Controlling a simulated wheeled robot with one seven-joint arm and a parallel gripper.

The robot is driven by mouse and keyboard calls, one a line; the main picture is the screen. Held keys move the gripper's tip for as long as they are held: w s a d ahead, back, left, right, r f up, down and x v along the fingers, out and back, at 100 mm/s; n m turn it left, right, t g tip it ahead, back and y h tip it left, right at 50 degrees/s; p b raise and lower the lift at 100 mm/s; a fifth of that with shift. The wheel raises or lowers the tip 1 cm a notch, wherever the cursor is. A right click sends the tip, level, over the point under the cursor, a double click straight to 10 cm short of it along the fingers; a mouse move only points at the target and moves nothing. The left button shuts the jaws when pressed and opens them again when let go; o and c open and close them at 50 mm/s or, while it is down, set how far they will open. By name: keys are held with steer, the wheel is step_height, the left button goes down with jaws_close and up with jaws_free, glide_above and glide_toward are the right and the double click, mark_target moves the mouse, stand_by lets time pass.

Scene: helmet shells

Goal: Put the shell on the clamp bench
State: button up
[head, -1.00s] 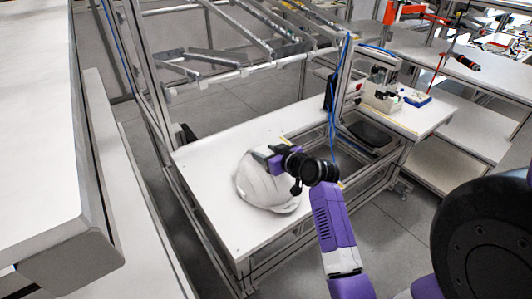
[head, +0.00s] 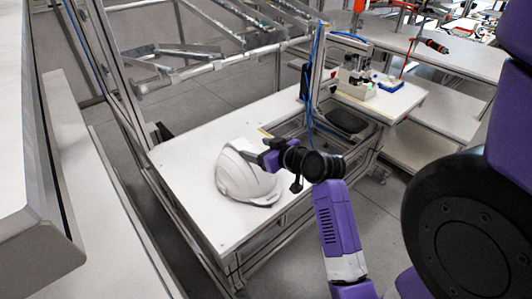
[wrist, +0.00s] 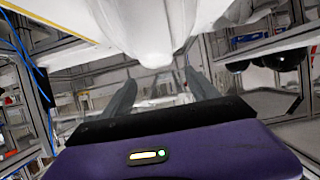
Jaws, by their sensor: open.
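The shell is a white ribbed helmet (head: 245,172) resting on the white bench top (head: 195,150) in the head view. My gripper (head: 252,157) is at the helmet's upper right side. In the wrist view, the helmet (wrist: 150,35) hangs into the picture from the top, in front of my gripper (wrist: 160,82). The two dark fingers are spread apart with nothing held between them. Whether a finger touches the shell is unclear. Nothing in view is plainly marked as the clamp bench.
A metal rail rack (head: 190,68) rises behind the bench top. A large white panel (head: 30,170) fills the left side. Bench top behind the helmet is clear.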

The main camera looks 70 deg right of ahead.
steer(key=s+a+f+n+y, duration=0.1)
steer(key=s+a+f, duration=0.15)
steer(key=a, duration=0.75)
steer(key=s+a+f+y, duration=0.15)
steer(key=a+f, duration=0.25)
steer(key=a, duration=0.6)
steer(key=s+a+r+n+t+y, duration=0.1)
steer(key=s+a+r+n+y, duration=0.1)
steer(key=s+a, duration=0.4)
steer(key=s+a+r+n+t+y, duration=0.2)
steer(key=s+a, duration=0.4)
steer(key=a, duration=0.7)
steer(key=shift+s+r+n+y, duration=0.35)
steer(key=shift+r+n, duration=0.25)
steer(key=shift+r, duration=0.35)
